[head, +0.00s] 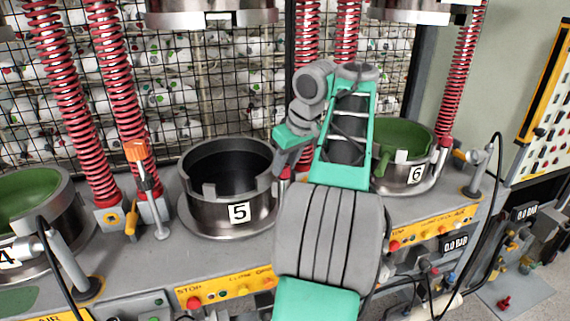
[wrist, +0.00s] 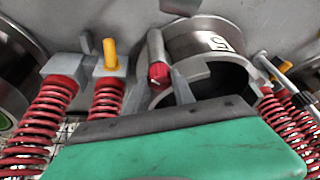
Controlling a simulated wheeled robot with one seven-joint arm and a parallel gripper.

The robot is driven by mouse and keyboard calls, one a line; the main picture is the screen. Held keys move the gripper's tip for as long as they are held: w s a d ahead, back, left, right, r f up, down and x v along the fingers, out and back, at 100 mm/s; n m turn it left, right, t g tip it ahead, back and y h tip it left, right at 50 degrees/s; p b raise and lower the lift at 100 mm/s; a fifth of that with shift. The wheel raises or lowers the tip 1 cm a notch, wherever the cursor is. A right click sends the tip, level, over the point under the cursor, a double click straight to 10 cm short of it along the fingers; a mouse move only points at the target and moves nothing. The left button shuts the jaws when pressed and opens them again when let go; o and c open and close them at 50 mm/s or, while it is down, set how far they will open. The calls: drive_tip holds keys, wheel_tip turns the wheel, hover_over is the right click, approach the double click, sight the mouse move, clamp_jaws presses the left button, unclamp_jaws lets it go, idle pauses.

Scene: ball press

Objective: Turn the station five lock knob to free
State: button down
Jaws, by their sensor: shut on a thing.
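The station five chamber (head: 228,190) is an open dark steel ring labelled 5, left of my arm in the head view. It also shows upside down in the wrist view (wrist: 205,42). At its side a grey cylinder carries a red lock knob (wrist: 158,73); only a bit of red shows by my gripper in the head view. My gripper (wrist: 160,86) points at the knob, with one grey finger on each side of it, and is shut on it. The hand and arm hide most of the knob in the head view, and its exact turn angle cannot be told.
Red springs (head: 120,100) rise beside the chambers. An orange-topped post (head: 137,152) stands left of station five. Station six (head: 418,174) is right of my arm. A yellow control strip (head: 232,288) runs along the bench front. A yellow handle (wrist: 110,52) is near the knob.

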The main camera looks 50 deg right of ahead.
drive_tip(key=shift+r+n+p, duration=0.2)
drive_tip(key=shift+n+p, duration=0.1)
drive_tip(key=shift+p, duration=0.3)
drive_tip(key=shift+y+p, duration=0.3)
drive_tip(key=shift+p, duration=0.15)
drive_tip(key=n+p, duration=0.2)
drive_tip(key=p, duration=0.1)
drive_tip(key=shift+d+r+y, duration=0.1)
drive_tip(key=shift+r+y, duration=0.05)
drive_tip(key=shift+y, duration=0.15)
drive_tip(key=n+p, duration=0.2)
drive_tip(key=p, duration=0.1)
drive_tip(key=shift+n+y, duration=0.3)
drive_tip(key=shift+y, duration=0.1)
drive_tip(key=shift+f+n+p, duration=0.2)
drive_tip(key=shift+n+p, duration=0.1)
drive_tip(key=shift+w+f, duration=0.1)
drive_tip(key=c, duration=1.3)
unclamp_jaws()
drive_tip(key=shift+c, duration=0.2)
